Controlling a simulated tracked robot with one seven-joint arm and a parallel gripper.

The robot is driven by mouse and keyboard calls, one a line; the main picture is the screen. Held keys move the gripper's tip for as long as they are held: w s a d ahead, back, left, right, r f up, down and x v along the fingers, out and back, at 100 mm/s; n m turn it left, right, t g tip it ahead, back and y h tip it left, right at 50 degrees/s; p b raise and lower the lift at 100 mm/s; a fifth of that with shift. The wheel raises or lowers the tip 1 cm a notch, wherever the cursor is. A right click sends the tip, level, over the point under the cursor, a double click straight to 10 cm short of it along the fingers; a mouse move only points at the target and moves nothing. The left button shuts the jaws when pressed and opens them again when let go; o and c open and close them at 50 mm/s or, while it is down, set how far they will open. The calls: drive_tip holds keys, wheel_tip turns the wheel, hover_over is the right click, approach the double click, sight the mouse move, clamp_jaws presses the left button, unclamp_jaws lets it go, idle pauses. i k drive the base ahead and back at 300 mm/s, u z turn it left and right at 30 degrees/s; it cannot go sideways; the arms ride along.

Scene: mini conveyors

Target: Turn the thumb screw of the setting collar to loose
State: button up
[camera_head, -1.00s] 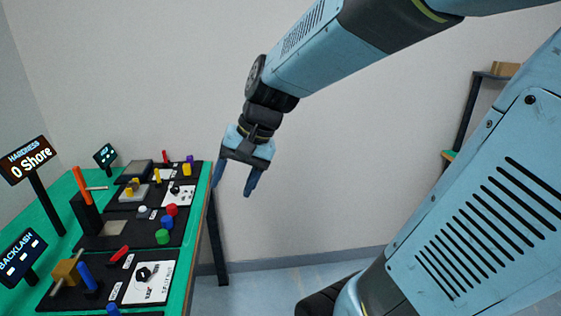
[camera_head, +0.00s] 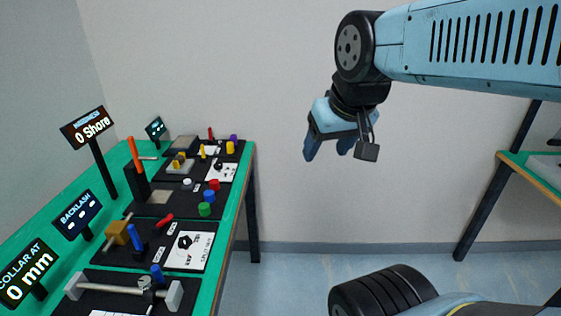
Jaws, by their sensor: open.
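The setting collar (camera_head: 147,283) is a small metal ring on a pale horizontal rod (camera_head: 112,289), held between two light end blocks on a black board at the lower left. A blue knob (camera_head: 157,271) stands up at the collar and looks like its thumb screw. I cannot tell whether it is tight or loose. The sign beside it (camera_head: 27,272) reads "COLLAR AT 0 mm". My gripper (camera_head: 328,152) is open and empty, with blue fingers pointing down. It hangs in the air right of the table, well apart from the collar.
The green table (camera_head: 235,205) carries other black boards with coloured knobs, and signs for backlash (camera_head: 77,215) and hardness (camera_head: 87,126). A second green-topped bench (camera_head: 530,172) stands at the right. The floor between them is clear apart from my black track.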

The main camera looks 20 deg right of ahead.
sight(146, 282)
drive_tip(key=z, duration=1.35)
drive_tip(key=i, duration=0.1)
drive_tip(key=u, duration=2.9)
drive_tip(key=k, duration=1.1)
drive_tip(key=z, duration=0.4)
drive_tip(key=i, duration=1)
drive_tip(key=u, duration=0.05)
